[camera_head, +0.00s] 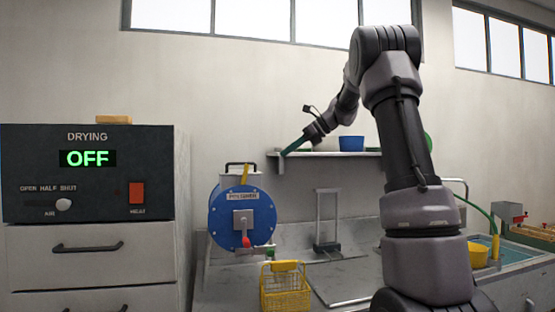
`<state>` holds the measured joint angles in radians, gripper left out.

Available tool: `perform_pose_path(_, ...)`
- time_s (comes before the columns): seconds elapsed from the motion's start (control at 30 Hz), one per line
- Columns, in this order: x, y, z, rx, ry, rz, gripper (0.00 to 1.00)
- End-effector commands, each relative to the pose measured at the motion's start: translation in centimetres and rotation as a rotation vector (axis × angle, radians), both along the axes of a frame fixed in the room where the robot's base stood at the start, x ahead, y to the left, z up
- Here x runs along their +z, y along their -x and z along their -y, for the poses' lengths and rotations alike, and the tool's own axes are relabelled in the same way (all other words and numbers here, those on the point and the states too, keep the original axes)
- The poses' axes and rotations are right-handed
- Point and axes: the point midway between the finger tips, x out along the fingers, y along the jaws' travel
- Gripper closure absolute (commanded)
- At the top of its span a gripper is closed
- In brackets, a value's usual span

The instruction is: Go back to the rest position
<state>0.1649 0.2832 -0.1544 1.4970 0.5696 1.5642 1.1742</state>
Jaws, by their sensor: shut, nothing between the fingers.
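My arm rises at the right of the view, bends at the top and reaches down to the left. My gripper (286,152) is at its end, in front of the wall shelf's left part. Its narrow greenish fingers point down and left and look shut, with no object seen between them. The gripper is small in this view, and I cannot tell how far it is from the shelf.
A wall shelf (324,154) holds a blue container (351,143). Below are a blue polisher drum (240,219), a yellow basket (286,290) and a sink counter (515,256) with a yellow bowl (478,254). A drying cabinet (98,246) reading OFF stands left.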

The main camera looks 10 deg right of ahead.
Motion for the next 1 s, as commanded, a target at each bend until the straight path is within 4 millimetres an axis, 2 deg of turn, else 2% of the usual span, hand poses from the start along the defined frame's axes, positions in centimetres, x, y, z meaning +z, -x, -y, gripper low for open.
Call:
perform_pose_path(0.57,0.5,0.3,0.5,0.001,0.0,0.001,1.0)
perform_pose_path(0.67,0.7,0.9,0.2,0.014,0.02,0.018,1.0)
perform_pose_path(0.77,1.0,3.2,-0.4,0.063,0.091,0.078,1.0)
perform_pose_path(0.87,1.2,7.2,-1.6,0.16,0.225,0.187,1.0)
perform_pose_path(1.0,0.3,14.2,-3.0,0.351,0.462,0.369,1.0)
